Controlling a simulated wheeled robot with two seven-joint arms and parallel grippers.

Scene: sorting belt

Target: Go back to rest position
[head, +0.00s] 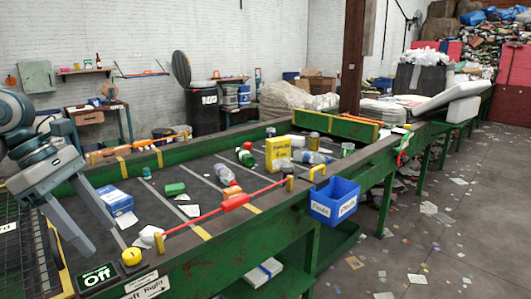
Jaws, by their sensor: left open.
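My left gripper (102,244) hangs at the left of the head view, its two long grey fingers apart and pointing down over the near-left end of the sorting belt (195,250). Nothing shows between the fingers. A blue and white box (115,201) lies on the belt just right of the fingers; I cannot tell whether they touch it. My right gripper is not in the picture.
A blue bin (334,201) hangs on the near edge. Littered floor (440,240) lies right.

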